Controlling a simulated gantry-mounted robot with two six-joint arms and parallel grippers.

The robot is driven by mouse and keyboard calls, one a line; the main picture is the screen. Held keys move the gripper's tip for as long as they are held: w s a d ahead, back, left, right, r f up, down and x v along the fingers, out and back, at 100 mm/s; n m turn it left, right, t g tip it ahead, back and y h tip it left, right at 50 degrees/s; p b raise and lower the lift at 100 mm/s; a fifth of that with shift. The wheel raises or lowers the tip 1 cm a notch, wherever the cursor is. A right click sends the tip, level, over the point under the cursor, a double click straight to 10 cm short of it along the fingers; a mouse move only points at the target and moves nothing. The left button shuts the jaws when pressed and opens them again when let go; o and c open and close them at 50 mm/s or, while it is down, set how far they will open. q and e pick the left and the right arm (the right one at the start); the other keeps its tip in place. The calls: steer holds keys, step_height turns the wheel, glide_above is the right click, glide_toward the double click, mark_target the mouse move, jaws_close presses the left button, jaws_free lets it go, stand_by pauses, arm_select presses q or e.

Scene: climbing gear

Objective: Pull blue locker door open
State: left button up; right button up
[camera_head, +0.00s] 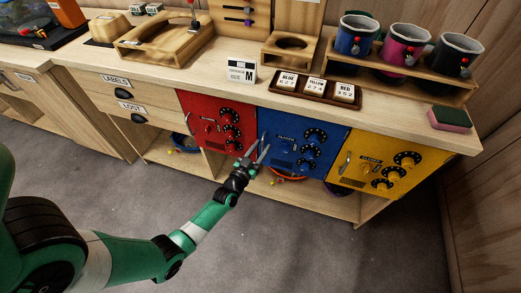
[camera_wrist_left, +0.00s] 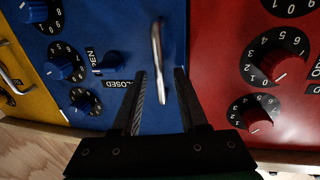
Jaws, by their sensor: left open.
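The blue locker door (camera_head: 301,140) is the middle of three coloured doors under the counter and looks shut, flush with its neighbours. It carries several black-ringed dials and a small lever beside an OPEN/CLOSED label, which show in the left wrist view. Its metal bar handle (camera_wrist_left: 156,45) stands out from the blue face near the red side. My left gripper (camera_head: 260,154) is in front of the door's lower left part. In the left wrist view its open fingers (camera_wrist_left: 160,82) are on either side of the handle's near end, without visible grip. My right gripper is not in view.
A red door (camera_head: 193,104) is left of the blue one and a yellow door (camera_head: 384,160) right of it. On the counter are a code tray (camera_head: 318,92), a rack of chalk bags (camera_head: 408,68) and a sponge (camera_head: 450,119). Open carpet (camera_head: 300,240) lies in front.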

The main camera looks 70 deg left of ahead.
arm_select(q)
jaws_close()
stand_by(1.4)
